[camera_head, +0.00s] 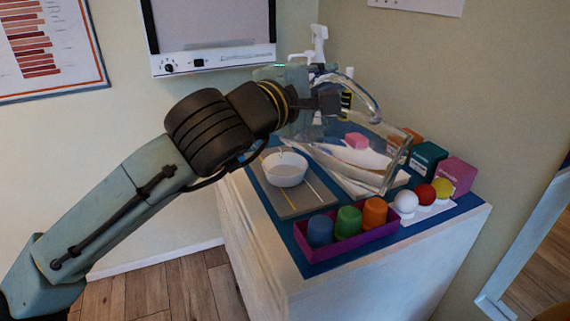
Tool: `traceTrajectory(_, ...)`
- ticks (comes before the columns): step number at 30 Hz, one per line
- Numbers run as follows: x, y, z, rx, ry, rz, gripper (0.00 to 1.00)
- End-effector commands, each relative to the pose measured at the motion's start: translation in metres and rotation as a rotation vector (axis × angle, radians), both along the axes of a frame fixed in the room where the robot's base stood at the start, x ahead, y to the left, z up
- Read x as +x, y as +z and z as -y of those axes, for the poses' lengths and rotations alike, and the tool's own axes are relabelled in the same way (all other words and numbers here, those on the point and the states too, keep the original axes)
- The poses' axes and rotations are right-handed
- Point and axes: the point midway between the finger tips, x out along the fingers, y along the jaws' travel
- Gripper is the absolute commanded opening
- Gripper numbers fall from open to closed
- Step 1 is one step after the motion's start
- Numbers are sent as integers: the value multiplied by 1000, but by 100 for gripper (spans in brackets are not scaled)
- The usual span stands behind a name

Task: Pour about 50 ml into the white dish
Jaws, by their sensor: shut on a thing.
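The white dish (285,175) is a round bowl standing on a grey board on the blue mat. Its open top shows, but I cannot make out the liquid level in it. My gripper (343,103) is shut on the handle of a clear jug (392,165). The jug is see-through and appears tilted, its body to the right of the dish. Its rim and the liquid in it are hard to make out, and I cannot tell whether any is flowing. My arm hides part of the area behind the dish.
A purple tray (352,246) with blue, green and orange cups stands at the front. White, red and yellow balls (425,194) sit to its right. Teal (428,160) and magenta boxes (457,175) stand behind. A white pump bottle (319,45) is at the back.

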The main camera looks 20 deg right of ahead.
Motion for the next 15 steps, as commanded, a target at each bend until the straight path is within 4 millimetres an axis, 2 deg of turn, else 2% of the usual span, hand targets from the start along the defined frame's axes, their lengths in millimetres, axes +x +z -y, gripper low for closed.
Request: traceTrajectory(15, -1, 0, 2, -19, 0, -19, 0)
